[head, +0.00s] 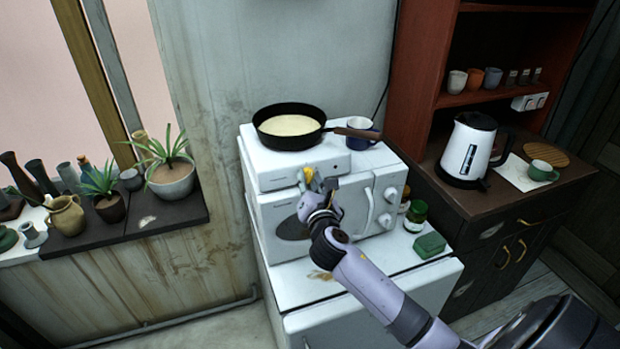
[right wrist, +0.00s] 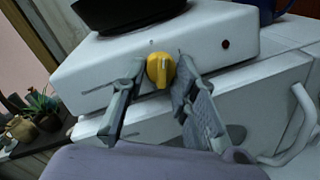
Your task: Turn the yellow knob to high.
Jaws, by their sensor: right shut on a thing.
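The yellow knob (right wrist: 160,70) sits on the front of a small white hot plate (right wrist: 215,50), with its raised grip close to upright in the right wrist view. My right gripper (right wrist: 159,80) reaches to it from the front, one finger on each side, and is shut on the knob. In the head view the knob (head: 308,174) shows as a small yellow patch, mostly covered by the right gripper (head: 319,184). A black frying pan (head: 289,125) with pale batter stands on the hot plate. My left gripper is not in view.
The hot plate stands on a white microwave (head: 375,205), beside a blue-and-white mug (head: 362,134). Green jars (head: 415,215) and a green box (head: 429,245) stand at right. A kettle (head: 469,150) is on the dark cabinet. Potted plants (head: 171,175) line the left sill.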

